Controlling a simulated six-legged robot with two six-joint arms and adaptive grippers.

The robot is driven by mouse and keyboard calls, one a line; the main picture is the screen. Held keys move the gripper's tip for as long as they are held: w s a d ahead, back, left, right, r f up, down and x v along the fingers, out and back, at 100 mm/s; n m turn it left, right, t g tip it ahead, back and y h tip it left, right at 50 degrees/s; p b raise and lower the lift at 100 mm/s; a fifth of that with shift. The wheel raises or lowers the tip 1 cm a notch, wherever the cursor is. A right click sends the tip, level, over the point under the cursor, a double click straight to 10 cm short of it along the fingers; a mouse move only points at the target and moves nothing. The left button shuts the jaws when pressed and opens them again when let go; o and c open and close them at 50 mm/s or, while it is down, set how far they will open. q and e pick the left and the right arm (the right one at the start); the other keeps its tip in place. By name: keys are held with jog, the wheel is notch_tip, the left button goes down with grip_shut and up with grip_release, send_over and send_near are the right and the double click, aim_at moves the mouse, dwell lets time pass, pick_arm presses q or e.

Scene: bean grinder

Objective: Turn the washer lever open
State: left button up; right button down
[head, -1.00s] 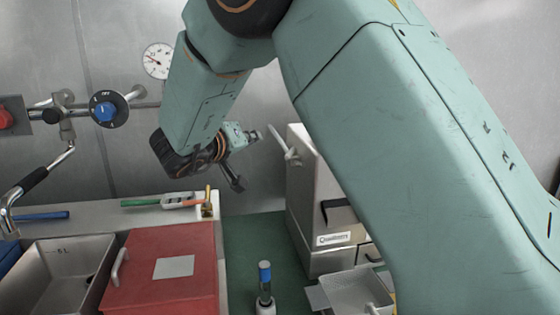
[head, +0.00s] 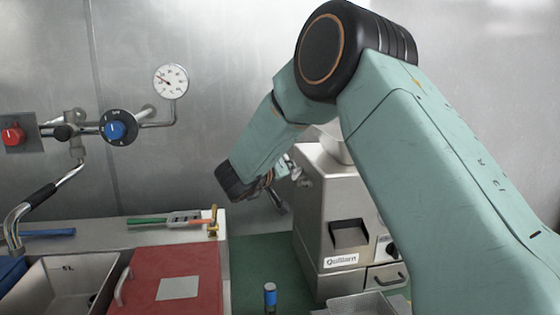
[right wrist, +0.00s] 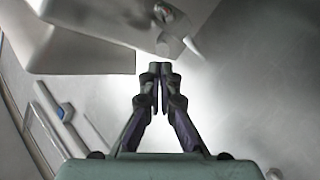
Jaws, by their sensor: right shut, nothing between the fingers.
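My right gripper (head: 279,207) hangs just left of the grinder, its fingers pointing down and right in the head view. In the right wrist view the gripper (right wrist: 160,70) is shut and empty. No part is marked as the washer lever. The right wrist view also shows a pale stick-like lever (right wrist: 192,47) right of the fingertips. My left gripper is not in view.
The steel grinder (head: 315,215) stands right of my gripper, partly behind my right arm. A red lid (head: 190,260), a steel sink (head: 60,275) and a blue-capped vial (head: 270,294) are in front. A blue dial (head: 115,130), red knob (head: 12,135) and gauge (head: 170,81) are on the wall.

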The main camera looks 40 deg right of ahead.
jog(key=shift+s+a+f, duration=0.1)
jog(key=shift+f, duration=0.15)
jog(key=shift+s+r, duration=0.1)
jog(key=shift+s+n+t+p, duration=0.1)
jog(key=shift+n+t+p, duration=0.3)
jog(key=shift+p, duration=0.05)
jog(key=shift+s+y, duration=0.15)
jog(key=shift+y, duration=0.15)
jog(key=shift+s+d+n+t+p, duration=0.1)
jog(key=shift+d+n+t+p, duration=0.25)
jog(key=shift+t+p, duration=0.2)
